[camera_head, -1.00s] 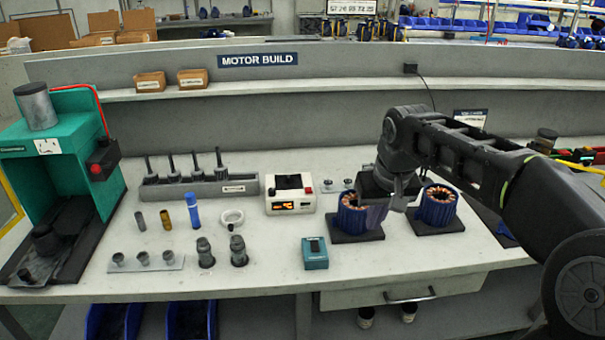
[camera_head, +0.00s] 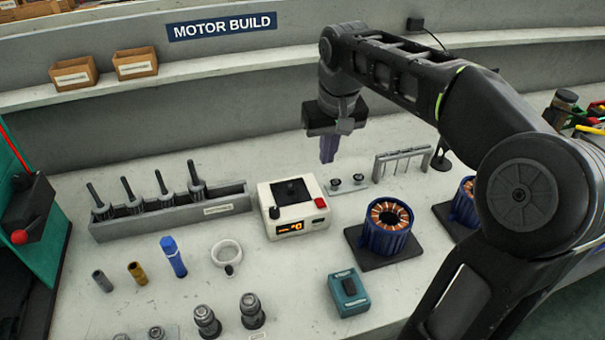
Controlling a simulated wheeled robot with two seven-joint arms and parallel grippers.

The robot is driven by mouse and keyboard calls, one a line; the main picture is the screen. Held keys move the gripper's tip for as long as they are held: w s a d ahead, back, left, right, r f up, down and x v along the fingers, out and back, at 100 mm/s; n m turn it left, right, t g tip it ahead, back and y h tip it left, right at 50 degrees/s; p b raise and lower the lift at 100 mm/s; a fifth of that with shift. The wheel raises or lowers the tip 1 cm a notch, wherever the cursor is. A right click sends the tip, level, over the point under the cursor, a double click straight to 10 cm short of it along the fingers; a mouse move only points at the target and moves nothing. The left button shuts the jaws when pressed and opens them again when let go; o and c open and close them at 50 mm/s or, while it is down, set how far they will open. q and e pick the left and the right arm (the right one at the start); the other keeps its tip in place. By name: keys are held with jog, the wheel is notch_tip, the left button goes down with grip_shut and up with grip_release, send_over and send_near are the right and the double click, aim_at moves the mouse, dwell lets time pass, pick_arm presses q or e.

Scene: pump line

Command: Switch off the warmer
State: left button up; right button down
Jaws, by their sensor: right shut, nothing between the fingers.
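The warmer appears to be a white box (camera_head: 290,225) in the middle of the bench. It has a black top plate, a red button (camera_head: 321,203) at its right corner, a black knob at its left, and a lit orange display (camera_head: 290,227). My right gripper (camera_head: 328,158) is shut and empty, fingers pointing down, in the air above and behind the warmer's right side. It appears apart from the warmer. My left gripper is not in view.
A blue-ringed stator (camera_head: 385,228) stands right of the warmer on a dark pad. A teal switch box (camera_head: 349,292) is in front. A grey rack of several shafts (camera_head: 170,212), a white ring (camera_head: 226,252) and a blue tube (camera_head: 173,257) are left. Small parts (camera_head: 347,183) lie behind.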

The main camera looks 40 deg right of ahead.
send_near(320, 203)
jog(key=x, duration=0.6)
jog(key=shift+d+f+p, duration=0.1)
jog(key=shift+p, duration=0.3)
dwell(0.3)
